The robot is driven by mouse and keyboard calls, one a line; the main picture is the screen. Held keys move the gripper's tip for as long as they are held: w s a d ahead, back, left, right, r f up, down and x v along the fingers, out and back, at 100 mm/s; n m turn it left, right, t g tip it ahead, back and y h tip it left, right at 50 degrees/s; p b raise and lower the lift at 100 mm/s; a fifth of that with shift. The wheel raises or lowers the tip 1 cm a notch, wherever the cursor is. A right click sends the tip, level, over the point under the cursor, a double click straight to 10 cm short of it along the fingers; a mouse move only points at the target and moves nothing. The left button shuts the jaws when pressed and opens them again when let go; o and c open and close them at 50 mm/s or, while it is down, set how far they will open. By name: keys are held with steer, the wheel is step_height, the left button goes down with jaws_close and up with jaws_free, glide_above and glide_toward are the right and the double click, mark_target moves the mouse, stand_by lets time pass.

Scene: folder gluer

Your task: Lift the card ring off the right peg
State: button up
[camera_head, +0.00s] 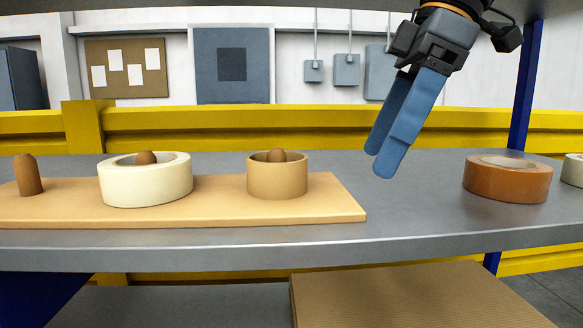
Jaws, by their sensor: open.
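A tan card ring (277,182) sits around the right peg (277,155) on a light wooden board (220,211). Only the rounded brown top of that peg shows inside the ring. A wider cream ring (146,184) sits around the middle peg (146,157). The left peg (27,175) stands bare. My gripper (379,163) hangs tilted, with its blue fingers pointing down and left. It is open and empty, up and to the right of the card ring, apart from it.
A brown tape roll (508,188) lies on the grey shelf (420,205) at the right, with part of a pale roll (573,170) beyond it. The shelf between board and brown roll is clear. A yellow rail (300,119) runs behind. A blue post (527,75) stands back right.

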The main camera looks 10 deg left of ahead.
mark_target(284, 157)
steer(key=shift+w+a+f+b, duration=0.2)
steer(key=shift+a+b, duration=0.4)
steer(key=shift+b, duration=0.45)
steer(key=a+b, duration=0.1)
steer(key=b, duration=0.2)
steer(key=shift+a, duration=0.4)
steer(key=a, duration=0.2)
steer(key=a+b, duration=0.1)
steer(key=a, duration=0.2)
steer(key=shift+a+r, duration=0.2)
steer(key=shift+a, duration=0.15)
steer(key=a, duration=0.3)
steer(key=shift+a, duration=0.35)
steer(key=shift+b+x, duration=0.7)
steer(key=shift+x, duration=0.1)
steer(key=shift+a+f+b, duration=0.1)
steer(key=shift+f+b, duration=0.2)
steer(key=shift+f, duration=0.35)
steer(key=c, duration=1.1)
